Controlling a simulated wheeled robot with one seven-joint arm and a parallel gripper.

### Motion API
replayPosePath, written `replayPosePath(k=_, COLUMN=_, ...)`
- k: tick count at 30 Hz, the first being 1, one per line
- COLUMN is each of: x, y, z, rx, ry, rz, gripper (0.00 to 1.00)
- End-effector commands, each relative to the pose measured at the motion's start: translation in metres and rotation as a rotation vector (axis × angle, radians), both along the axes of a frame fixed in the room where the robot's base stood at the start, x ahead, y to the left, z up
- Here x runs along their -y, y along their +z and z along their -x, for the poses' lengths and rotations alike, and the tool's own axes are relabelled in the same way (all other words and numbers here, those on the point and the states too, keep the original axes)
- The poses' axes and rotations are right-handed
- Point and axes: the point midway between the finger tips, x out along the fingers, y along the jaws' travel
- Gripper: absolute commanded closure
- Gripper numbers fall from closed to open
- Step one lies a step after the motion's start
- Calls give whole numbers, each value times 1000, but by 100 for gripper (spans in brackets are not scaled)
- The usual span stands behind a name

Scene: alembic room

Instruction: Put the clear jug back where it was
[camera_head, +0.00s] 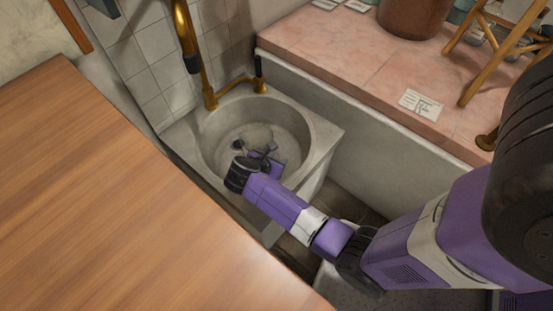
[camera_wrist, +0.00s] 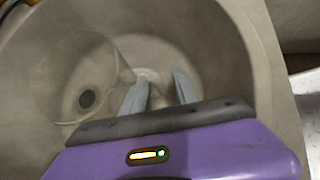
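The clear jug (camera_wrist: 72,72) is see-through and faint in the wrist view, inside the round stone basin (camera_wrist: 225,60), left of my fingers. In the head view, a pale see-through shape that looks like the jug (camera_head: 257,131) shows in the basin (camera_head: 310,133), partly behind my gripper. My gripper (camera_wrist: 160,88) reaches down into the basin with its two grey fingers apart. The left finger is close to the jug's right side; I cannot tell whether they touch. A pale blurred form lies between and beyond the fingertips, and I see nothing clearly clamped.
A brass tap (camera_head: 190,50) stands over the back of the basin. A wooden counter (camera_head: 110,200) fills the left side. A pink tiled ledge (camera_head: 345,45) at the back right holds a brown pot (camera_head: 412,15), a paper card (camera_head: 421,103) and a wooden stand (camera_head: 500,50).

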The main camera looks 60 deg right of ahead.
Motion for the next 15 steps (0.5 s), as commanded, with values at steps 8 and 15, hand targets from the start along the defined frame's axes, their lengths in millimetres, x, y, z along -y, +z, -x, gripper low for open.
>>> replayPosePath(k=8, x=-24, y=29, z=-2, rx=1, ry=3, rz=0, gripper=65)
replayPosePath(k=15, x=-59, y=64, z=-4, rx=1, ry=3, rz=0, gripper=65)
